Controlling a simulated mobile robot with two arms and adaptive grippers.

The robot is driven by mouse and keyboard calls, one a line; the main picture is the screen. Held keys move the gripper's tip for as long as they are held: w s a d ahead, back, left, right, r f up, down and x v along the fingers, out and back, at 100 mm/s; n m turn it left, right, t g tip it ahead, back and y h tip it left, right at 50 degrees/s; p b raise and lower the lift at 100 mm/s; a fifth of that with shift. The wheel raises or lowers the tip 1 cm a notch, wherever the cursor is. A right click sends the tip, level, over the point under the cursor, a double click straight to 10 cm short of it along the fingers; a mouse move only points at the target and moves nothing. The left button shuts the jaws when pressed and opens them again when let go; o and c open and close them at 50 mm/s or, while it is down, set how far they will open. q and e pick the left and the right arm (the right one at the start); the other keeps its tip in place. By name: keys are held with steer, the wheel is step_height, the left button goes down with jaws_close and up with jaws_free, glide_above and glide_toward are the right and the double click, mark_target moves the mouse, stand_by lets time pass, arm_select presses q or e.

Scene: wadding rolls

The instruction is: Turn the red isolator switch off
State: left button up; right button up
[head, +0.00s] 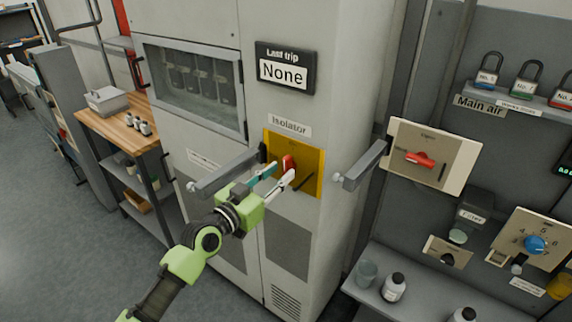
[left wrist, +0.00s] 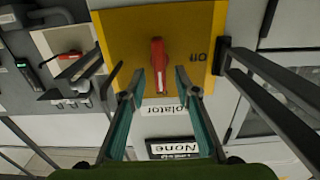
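The red isolator switch handle (head: 289,164) sits on a yellow plate (head: 312,163) on the grey cabinet, under the "Isolator" label. In the left wrist view the red handle (left wrist: 158,66) stands lengthwise in the picture on the yellow plate (left wrist: 120,40). My left gripper (head: 279,178) is right in front of the plate. In the left wrist view its fingers (left wrist: 158,82) are apart, with the handle's near end in line with the gap; I see no contact. My right gripper is out of view.
A grey bar handle (head: 225,172) juts from the cabinet left of the plate. Another bar (head: 362,166) juts out at the right. A second panel with a red lever (head: 420,159) is further right. The "Last trip" sign (head: 284,68) reads None.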

mark_target(284, 169)
arm_select(q)
steer(key=shift+x, duration=1.85)
steer(key=shift+c, duration=0.3)
jaws_close()
